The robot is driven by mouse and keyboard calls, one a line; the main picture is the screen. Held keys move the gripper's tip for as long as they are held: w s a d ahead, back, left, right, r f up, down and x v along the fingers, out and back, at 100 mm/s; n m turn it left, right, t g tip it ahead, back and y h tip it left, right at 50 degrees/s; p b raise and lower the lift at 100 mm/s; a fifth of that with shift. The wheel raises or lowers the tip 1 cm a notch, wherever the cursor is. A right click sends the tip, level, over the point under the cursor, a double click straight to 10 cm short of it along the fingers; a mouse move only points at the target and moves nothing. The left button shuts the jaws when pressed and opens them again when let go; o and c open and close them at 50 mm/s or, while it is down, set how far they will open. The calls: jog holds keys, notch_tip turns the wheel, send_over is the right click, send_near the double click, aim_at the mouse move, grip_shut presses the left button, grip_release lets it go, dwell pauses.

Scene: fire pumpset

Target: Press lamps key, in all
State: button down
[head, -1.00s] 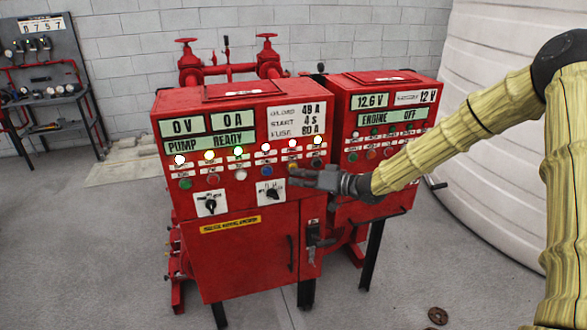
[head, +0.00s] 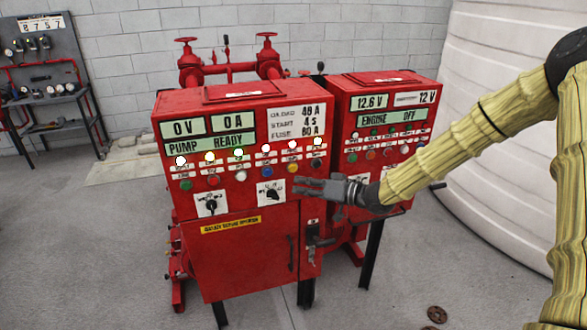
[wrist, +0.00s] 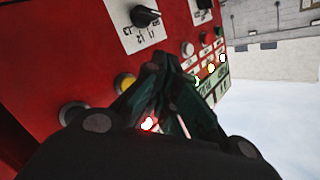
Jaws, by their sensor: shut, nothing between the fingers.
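The left red control cabinet (head: 240,260) carries a row of push buttons under a row of lit lamps. The buttons include a green (head: 185,185), a red (head: 213,180), a white (head: 241,175), a blue (head: 266,170), a yellow (head: 292,167) and a black one (head: 316,162). Their labels are too small to read, so I cannot tell which is the lamps key. My gripper (head: 297,186) is shut and empty, just below the yellow button in the head view. In the wrist view its fingertips (wrist: 160,62) cover the blue button's place, beside the yellow button; contact cannot be told.
A second red cabinet (head: 395,115) stands close on the right with its own button row. Rotary switches (head: 211,204) sit below the left buttons. A door handle (head: 314,240) projects at the left cabinet's right side. Open floor (head: 480,270) lies at the front right.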

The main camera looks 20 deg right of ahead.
jog(key=shift+s, duration=0.95)
jog(key=s+a+f+m+g+h+b, duration=0.1)
jog(key=s+a+f+g+h, duration=0.1)
jog(key=s+f, duration=0.6)
jog(key=s+a+f+m+g+h+b, duration=0.15)
jog(key=s+f, duration=0.25)
jog(key=f, duration=0.9)
jog(key=s+a+f+g+h+b, duration=0.1)
jog(key=s+a+f+h, duration=0.3)
jog(key=f, duration=0.6)
jog(key=s+d+f+g+h+b, duration=0.1)
jog(key=s+f, duration=0.4)
jog(key=s, duration=0.5)
jog(key=s+d+f+g+h+b, duration=0.1)
jog(key=s+f, duration=0.4)
jog(key=s, duration=0.5)
jog(key=s+d+f+g+h+b, duration=0.1)
jog(key=s+d+f+g, duration=0.3)
jog(key=s, duration=0.6)
jog(key=shift+d+f+g+h, duration=0.35)
jog(key=shift+d+f+h, duration=0.2)
jog(key=shift+h, duration=0.2)
